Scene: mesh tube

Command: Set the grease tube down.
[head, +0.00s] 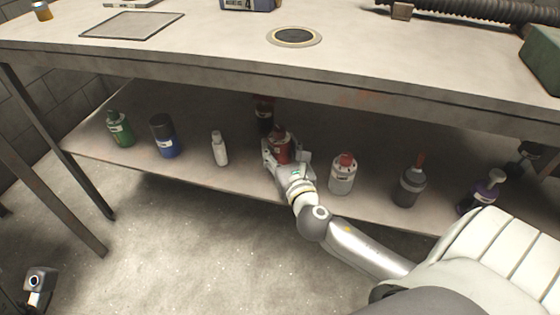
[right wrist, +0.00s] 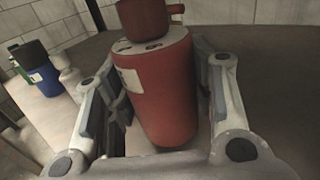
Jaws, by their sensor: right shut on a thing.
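A red cylindrical container with a red cap, seemingly the grease tube (right wrist: 160,90), stands upright between the fingers of my right gripper (right wrist: 158,100). It has a pale label on its left side. In the head view, the red tube (head: 281,146) is at the lower shelf, near the middle, and my right gripper (head: 283,160) is shut on it from the front. The tube's base is hidden, so I cannot tell whether it touches the shelf. A grey and white part at the lower left appears to be my left gripper (head: 38,283); its jaws are not clear.
The lower shelf (head: 190,178) also holds a green bottle (head: 119,128), a blue bottle (head: 164,136), a small white bottle (head: 219,148), a dark bottle (head: 263,114) behind the tube, a white red-capped bottle (head: 342,174) and a grey bottle (head: 412,182). The tabletop (head: 220,50) overhangs them.

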